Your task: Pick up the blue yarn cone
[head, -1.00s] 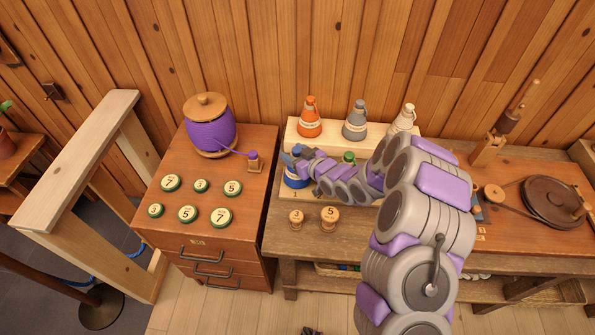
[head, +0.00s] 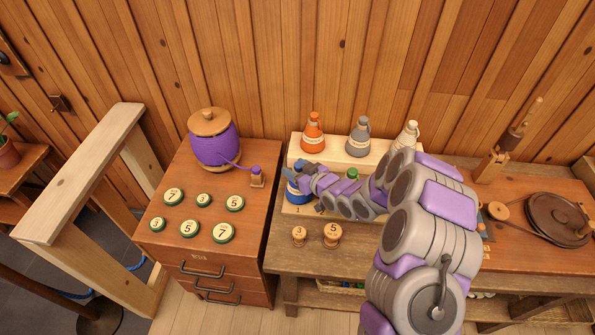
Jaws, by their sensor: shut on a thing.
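The blue yarn cone (head: 296,195) stands at the left of the front step of the light wooden rack (head: 287,152), above the mark 1. My gripper (head: 295,175) reaches in from the right and is shut on the upper part of this cone, hiding much of it. The cone looks upright. I cannot tell whether its base touches the step.
Orange (head: 313,133), grey (head: 359,138) and cream (head: 407,138) cones stand on the back step. A green-topped one (head: 352,174) is partly behind my arm. Two numbered spools (head: 331,235) stand in front.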

